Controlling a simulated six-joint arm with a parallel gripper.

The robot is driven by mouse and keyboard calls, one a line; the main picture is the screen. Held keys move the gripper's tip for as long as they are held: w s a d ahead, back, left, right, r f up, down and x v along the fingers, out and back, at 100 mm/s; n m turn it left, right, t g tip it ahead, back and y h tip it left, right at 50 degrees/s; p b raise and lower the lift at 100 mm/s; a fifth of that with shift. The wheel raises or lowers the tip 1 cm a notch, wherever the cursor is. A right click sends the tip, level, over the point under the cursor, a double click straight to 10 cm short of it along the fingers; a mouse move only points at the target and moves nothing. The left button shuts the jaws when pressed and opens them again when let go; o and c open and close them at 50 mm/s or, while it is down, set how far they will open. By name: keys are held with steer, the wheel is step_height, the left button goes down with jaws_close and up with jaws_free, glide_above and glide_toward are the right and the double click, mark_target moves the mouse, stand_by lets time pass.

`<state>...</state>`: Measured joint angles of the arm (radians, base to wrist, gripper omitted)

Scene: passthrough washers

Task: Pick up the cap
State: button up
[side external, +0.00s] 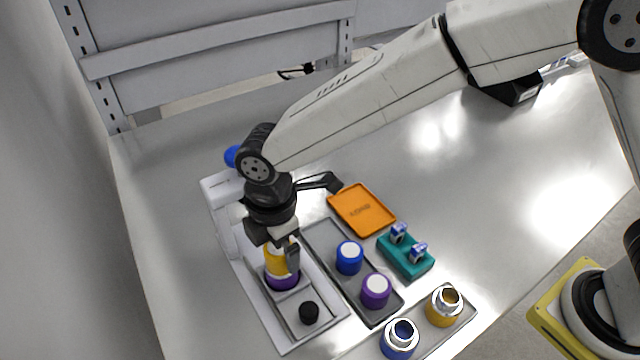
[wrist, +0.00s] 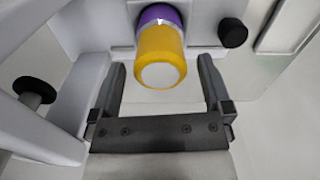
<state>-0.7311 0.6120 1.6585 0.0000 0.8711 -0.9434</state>
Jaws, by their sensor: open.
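A yellow cap (wrist: 160,60) with a white round top sits on a purple jar (wrist: 158,16), which stands upright in the white fixture (side external: 262,318). In the side view the yellow cap (side external: 272,262) and purple jar (side external: 284,283) are partly covered by my gripper (side external: 277,252). In the wrist view my gripper (wrist: 163,72) is open, with one finger on each side of the yellow cap and gaps showing. I cannot tell how far the fingertips reach down along the cap. A blue cap (side external: 349,257) and a purple cap (side external: 375,290) stand on a dark grey tray (side external: 322,240).
A black knob (side external: 309,313) stands on the fixture, close to the jar. Open blue (side external: 399,342) and yellow (side external: 443,309) jars stand at the front. A teal rack (side external: 408,262) and an orange tray (side external: 361,210) lie to the right.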

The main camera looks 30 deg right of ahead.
steer(key=shift+f, duration=1.3)
steer(key=c, duration=1.2)
steer(key=shift+o, duration=0.2)
steer(key=shift+r, duration=0.15)
